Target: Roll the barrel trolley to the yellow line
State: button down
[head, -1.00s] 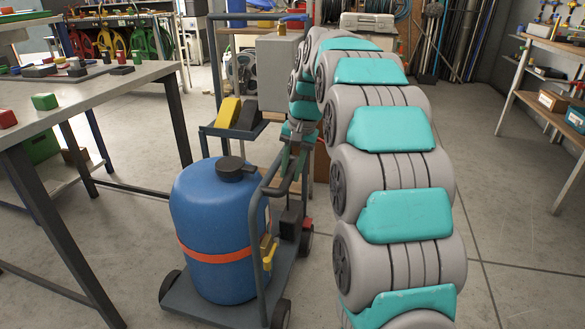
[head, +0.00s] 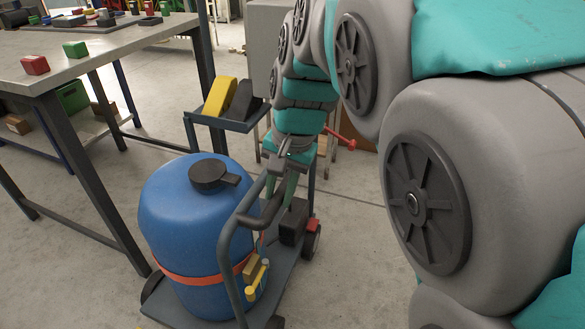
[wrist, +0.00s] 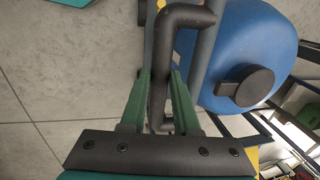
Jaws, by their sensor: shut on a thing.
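The barrel trolley carries an upright blue barrel (head: 190,232) with a black cap and an orange strap. Its grey platform (head: 285,272) stands on dark wheels, with a bent dark handle (head: 264,207) on the right side. My gripper (head: 281,176) is at this handle. In the wrist view, my gripper's green fingers (wrist: 160,82) are on both sides of the dark handle bar (wrist: 186,18), shut on it. The barrel (wrist: 245,40) shows beside them.
A workbench (head: 70,75) with coloured blocks stands at the left, its legs close to the barrel. A small raised tray (head: 228,122) holds a yellow block and a dark block behind the barrel. Bare concrete floor (head: 70,285) lies at the lower left.

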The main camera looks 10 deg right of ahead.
aim_at(269, 212)
jog(key=shift+s+a, duration=0.65)
jog(key=shift+s, duration=0.35)
jog(key=shift+s+a, duration=0.6)
jog(key=shift+s, duration=0.35)
jog(key=c, duration=0.7)
grip_release()
jog(key=shift+o, duration=0.2)
jog(key=shift+r, duration=0.1)
notch_tip(269, 212, up, 8)
jog(key=d, duration=0.1)
jog(key=shift+s+f, duration=0.25)
jog(key=shift+s, duration=0.15)
jog(key=shift+d, duration=0.1)
jog(key=s+d+f+n+g+h+p, duration=0.1)
jog(key=s+d+f+n, duration=0.2)
jog(key=s+f, duration=0.4)
jog(key=s+d+f+n+g+p, duration=0.1)
jog(key=s+d+f+n+g, duration=0.1)
jog(key=s+d+f, duration=0.3)
jog(key=s+f+n, duration=0.1)
jog(key=s+f, duration=0.2)
jog(key=s, duration=0.2)
jog(key=shift+n+h, duration=0.4)
